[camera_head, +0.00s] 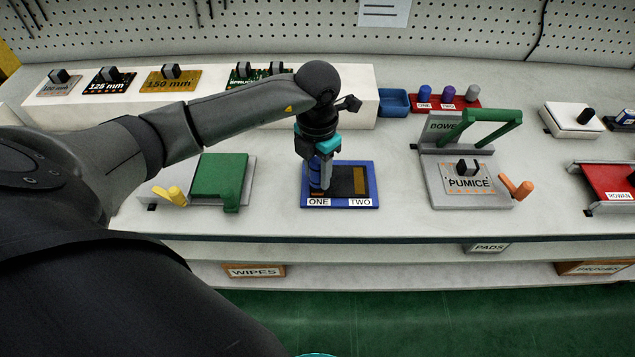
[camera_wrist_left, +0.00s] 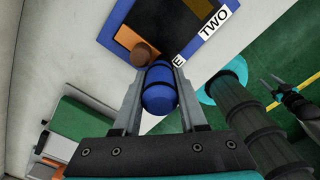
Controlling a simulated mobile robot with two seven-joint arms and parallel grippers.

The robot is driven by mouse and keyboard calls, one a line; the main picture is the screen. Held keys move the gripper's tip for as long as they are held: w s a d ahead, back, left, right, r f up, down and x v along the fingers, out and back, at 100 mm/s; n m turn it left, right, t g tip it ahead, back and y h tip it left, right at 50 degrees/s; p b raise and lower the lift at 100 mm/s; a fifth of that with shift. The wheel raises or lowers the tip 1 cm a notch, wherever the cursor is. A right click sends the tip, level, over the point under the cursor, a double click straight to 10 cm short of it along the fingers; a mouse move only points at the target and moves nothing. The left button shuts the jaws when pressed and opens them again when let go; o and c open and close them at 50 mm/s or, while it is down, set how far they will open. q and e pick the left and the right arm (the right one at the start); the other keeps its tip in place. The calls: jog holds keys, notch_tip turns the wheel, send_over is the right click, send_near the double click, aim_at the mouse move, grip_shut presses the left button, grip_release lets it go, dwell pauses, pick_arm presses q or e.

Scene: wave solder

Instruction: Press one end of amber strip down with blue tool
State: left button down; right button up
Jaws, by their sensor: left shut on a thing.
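My left gripper (camera_head: 324,184) is shut on the blue tool (camera_wrist_left: 158,92), a short blue cylinder, and points down over the ONE end of a blue-framed tray (camera_head: 371,170). The amber strip (camera_head: 360,181) shows at the TWO end, with a dark area between the ends. The gripper and tool hide much of the ONE end. What looks like my right gripper (camera_wrist_left: 268,88) shows small at the right of the left wrist view.
A green-lidded fixture (camera_head: 220,178) with a yellow handle stands left of the tray. A grey fixture (camera_head: 470,200) labelled PUMICE, with a raised green frame, stands right. Behind are a white shelf block (camera_head: 212,105), a blue bin (camera_head: 393,102) and a red rack (camera_head: 447,103).

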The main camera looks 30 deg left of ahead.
aim_at(317, 161)
pick_arm(q)
jog(key=shift+f+b, duration=0.35)
jog(key=shift+f, duration=0.15)
dwell(0.7)
jog(key=shift+r, duration=0.15)
notch_tip(317, 161, up, 7)
jog(key=p, duration=0.5)
jog(key=shift+p, duration=0.4)
